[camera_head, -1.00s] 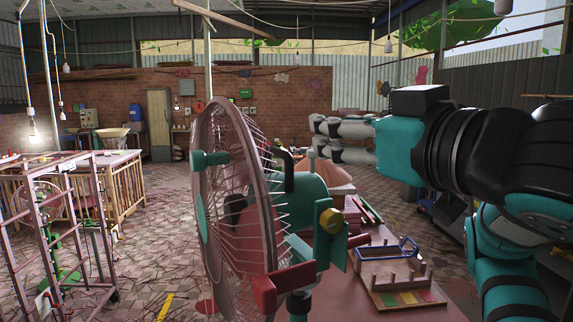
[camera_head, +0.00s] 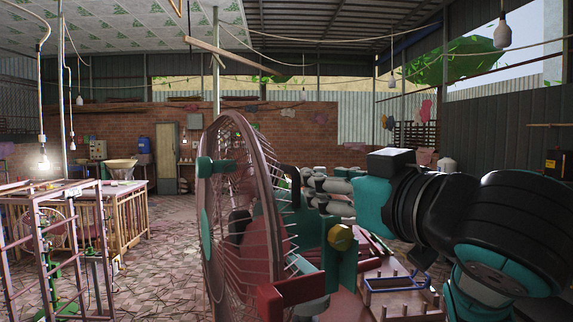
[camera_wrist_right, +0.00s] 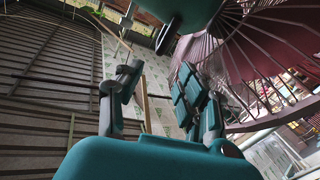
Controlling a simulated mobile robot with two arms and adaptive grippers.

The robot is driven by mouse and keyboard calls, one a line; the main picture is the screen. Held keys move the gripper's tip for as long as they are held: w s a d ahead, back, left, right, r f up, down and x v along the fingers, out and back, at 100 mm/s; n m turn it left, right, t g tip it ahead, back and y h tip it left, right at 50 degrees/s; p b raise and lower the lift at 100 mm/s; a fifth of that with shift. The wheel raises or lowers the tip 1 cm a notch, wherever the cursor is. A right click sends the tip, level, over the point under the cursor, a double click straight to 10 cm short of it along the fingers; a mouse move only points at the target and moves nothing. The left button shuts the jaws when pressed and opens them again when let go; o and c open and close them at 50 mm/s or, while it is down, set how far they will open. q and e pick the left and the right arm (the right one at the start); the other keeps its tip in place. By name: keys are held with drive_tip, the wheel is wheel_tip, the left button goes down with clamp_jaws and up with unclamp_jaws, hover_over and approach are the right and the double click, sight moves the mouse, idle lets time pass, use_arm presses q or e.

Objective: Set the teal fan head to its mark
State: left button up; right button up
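The fan stands close in the head view, its pink wire cage (camera_head: 232,215) turned nearly edge-on. Behind the cage is its teal head (camera_head: 308,222), with a yellow knob (camera_head: 341,237) and a red block (camera_head: 290,296) near it. No mark on it can be made out. My left gripper is not in view.
A pink table at the lower right bears a wooden peg rack (camera_head: 415,305) with a blue frame (camera_head: 397,282). A metal frame stand (camera_head: 45,240) and a wooden railed table (camera_head: 125,215) are at left. Tiled floor (camera_head: 165,245) lies clear between them and the fan.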

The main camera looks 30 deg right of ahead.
drive_tip(key=w+p, duration=0.1)
drive_tip(key=w, duration=0.3)
drive_tip(key=w+d+p, duration=0.1)
drive_tip(key=w, duration=0.3)
drive_tip(key=w+d+p, duration=0.1)
drive_tip(key=w, duration=0.3)
drive_tip(key=shift+w+p, duration=0.3)
drive_tip(key=shift+w, duration=0.5)
drive_tip(key=shift+c, duration=0.2)
clamp_jaws()
